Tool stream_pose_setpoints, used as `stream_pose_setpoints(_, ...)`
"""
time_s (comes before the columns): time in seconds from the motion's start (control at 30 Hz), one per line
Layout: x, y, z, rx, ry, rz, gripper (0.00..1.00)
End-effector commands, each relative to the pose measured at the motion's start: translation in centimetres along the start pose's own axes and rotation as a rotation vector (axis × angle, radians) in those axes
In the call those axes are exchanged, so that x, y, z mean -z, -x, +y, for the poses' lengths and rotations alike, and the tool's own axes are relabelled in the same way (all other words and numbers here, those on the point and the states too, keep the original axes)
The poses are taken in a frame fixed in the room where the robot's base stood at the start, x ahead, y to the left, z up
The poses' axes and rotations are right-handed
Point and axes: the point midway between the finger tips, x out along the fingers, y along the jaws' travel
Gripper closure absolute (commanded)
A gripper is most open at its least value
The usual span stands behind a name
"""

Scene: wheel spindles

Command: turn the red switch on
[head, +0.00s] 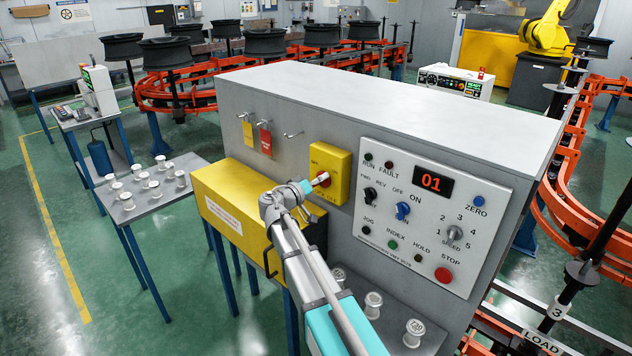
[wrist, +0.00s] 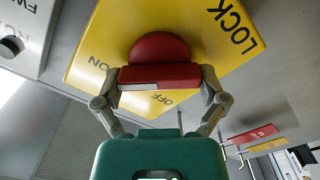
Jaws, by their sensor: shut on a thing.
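The red switch (wrist: 158,50) is a round knob with a raised bar handle on a yellow box (head: 342,160). The box, fixed to the grey cabinet's front, also shows in the wrist view (wrist: 88,62). ON is printed to the knob's left, OFF below it and LOCK at upper right in the wrist view. My gripper (wrist: 160,77) has one finger against each end of the bar and is shut on it. In the head view my gripper (head: 319,181) reaches the box from below left and covers part of the knob. I cannot tell which mark the bar points to.
A control panel (head: 432,205) with knobs, lamps and a red display reading 01 is right of the box. A yellow case (head: 222,198) is close to my arm at left. Tags (head: 265,140) hang on hooks above it. White parts stand on a shelf below (head: 412,333).

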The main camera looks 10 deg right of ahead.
Motion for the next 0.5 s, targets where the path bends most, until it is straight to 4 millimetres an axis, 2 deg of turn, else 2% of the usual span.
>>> stream_pose_setpoints(0.23, -0.19, -0.12, 0.14, -0.004, -0.002, -0.006, 0.56)
stream_pose_setpoints(0.27, -0.19, -0.11, 0.14, -0.004, -0.002, -0.006, 0.03)
stream_pose_setpoints(0.3, -0.18, -0.10, 0.13, -0.004, -0.001, -0.006, 0.00)
stream_pose_setpoints(0.5, -0.08, -0.02, 0.06, -0.002, 0.000, -0.003, 0.00)
